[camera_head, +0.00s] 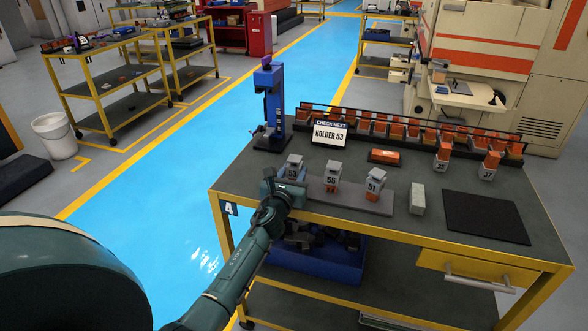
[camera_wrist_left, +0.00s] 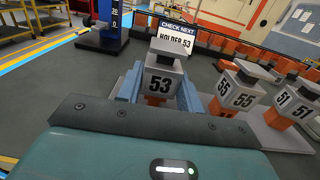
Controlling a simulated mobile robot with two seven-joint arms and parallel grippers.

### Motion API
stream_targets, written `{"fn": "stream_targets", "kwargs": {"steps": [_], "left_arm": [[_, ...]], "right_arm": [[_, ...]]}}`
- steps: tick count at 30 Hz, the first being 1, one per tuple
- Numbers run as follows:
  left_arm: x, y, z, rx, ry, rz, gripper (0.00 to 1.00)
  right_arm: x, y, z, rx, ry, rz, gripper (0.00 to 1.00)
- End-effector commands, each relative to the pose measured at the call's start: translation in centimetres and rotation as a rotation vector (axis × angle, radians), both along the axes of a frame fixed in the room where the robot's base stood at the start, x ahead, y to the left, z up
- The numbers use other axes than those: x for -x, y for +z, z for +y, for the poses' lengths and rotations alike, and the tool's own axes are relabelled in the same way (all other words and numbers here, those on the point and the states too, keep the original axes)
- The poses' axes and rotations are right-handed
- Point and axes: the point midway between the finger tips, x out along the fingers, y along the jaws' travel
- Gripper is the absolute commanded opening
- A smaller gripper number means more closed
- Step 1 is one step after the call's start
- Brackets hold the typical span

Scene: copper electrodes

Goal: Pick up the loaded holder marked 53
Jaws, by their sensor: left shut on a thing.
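The holder marked 53 (camera_head: 294,167) is a grey block at the left end of the grey plate (camera_head: 316,193) on the workbench. In the left wrist view, holder 53 (camera_wrist_left: 160,83) is upright, with its number facing me. My left gripper (camera_wrist_left: 159,92) is shut on it, one blue-grey finger on each side. In the head view, my left gripper (camera_head: 290,178) reaches it from the front. The lower part of holder 53 is hidden, so I cannot tell if it touches the plate. My right gripper is not in view.
Holders 55 (camera_head: 332,174) and 51 (camera_head: 374,183), with orange lower parts, stand to the right. A "CHECK NEXT HOLDER 53" sign (camera_head: 329,133) and a blue stand (camera_head: 270,105) are behind. A rack (camera_head: 468,148) of orange pieces lines the back. A black mat (camera_head: 486,216) lies right.

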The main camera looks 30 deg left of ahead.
Motion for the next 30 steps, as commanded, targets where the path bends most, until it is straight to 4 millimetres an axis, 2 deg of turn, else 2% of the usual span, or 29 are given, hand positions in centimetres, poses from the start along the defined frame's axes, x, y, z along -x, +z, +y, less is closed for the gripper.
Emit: {"fn": "stream_targets", "kwargs": {"steps": [24, 30], "left_arm": [[0.0, 5.9, 0.0, -0.002, -0.001, -0.003, 0.0], [0.0, 6.2, 0.0, -0.001, -0.001, -0.003, 0.0]], "right_arm": [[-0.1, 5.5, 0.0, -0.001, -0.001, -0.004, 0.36], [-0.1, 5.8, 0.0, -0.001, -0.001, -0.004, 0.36]]}}
